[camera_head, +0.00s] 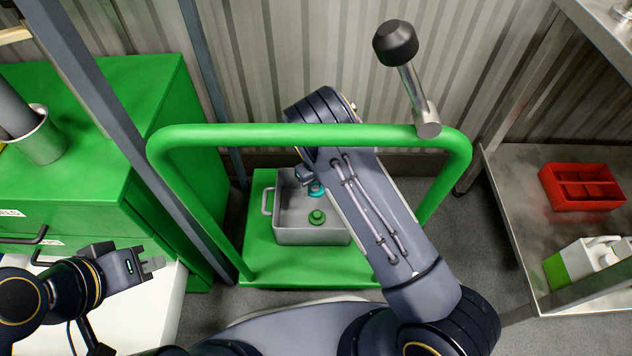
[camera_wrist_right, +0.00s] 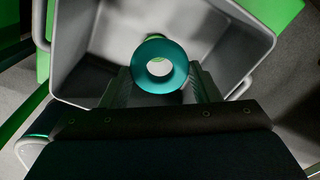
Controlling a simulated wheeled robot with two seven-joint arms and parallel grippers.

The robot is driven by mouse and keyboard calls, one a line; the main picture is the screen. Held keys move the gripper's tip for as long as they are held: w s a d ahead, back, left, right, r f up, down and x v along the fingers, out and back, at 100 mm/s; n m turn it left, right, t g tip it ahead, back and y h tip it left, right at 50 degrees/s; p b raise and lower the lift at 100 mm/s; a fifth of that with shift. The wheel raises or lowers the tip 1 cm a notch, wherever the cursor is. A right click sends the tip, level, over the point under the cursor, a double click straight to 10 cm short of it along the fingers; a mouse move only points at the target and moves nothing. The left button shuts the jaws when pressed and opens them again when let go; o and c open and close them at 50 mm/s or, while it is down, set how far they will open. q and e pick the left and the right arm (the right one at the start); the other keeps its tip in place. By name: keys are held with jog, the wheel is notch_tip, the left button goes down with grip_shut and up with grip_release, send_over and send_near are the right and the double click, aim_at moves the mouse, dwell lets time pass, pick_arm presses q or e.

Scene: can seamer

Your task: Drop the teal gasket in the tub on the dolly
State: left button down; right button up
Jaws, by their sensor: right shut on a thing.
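The grey tub (camera_head: 290,236) stands on the green dolly (camera_head: 262,262), with a green object (camera_head: 317,217) inside it. The teal gasket (camera_head: 316,190) is over the tub's opening in the head view. In the right wrist view the teal gasket (camera_wrist_right: 159,65) is a ring held between the fingertips of my right gripper (camera_wrist_right: 164,82), with the grey tub (camera_wrist_right: 232,50) below and around it. My right gripper is shut on the gasket, and my arm partly hides it in the head view. My left gripper (camera_head: 155,265) is off to the left, its jaws apart and empty.
The dolly's green handle (camera_head: 300,135) arches around my right arm. A green cabinet (camera_head: 150,130) stands at the left. A metal shelf (camera_head: 520,225) at the right holds a red divided bin (camera_head: 582,187) and a white-and-green jug (camera_head: 585,262).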

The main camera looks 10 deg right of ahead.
jog(key=shift+f, duration=0.5)
pick_arm(q)
jog(key=shift+f, duration=0.35)
pick_arm(e)
jog(key=o, duration=1)
jog(key=shift+o, duration=0.2)
jog(key=shift+r, duration=0.1)
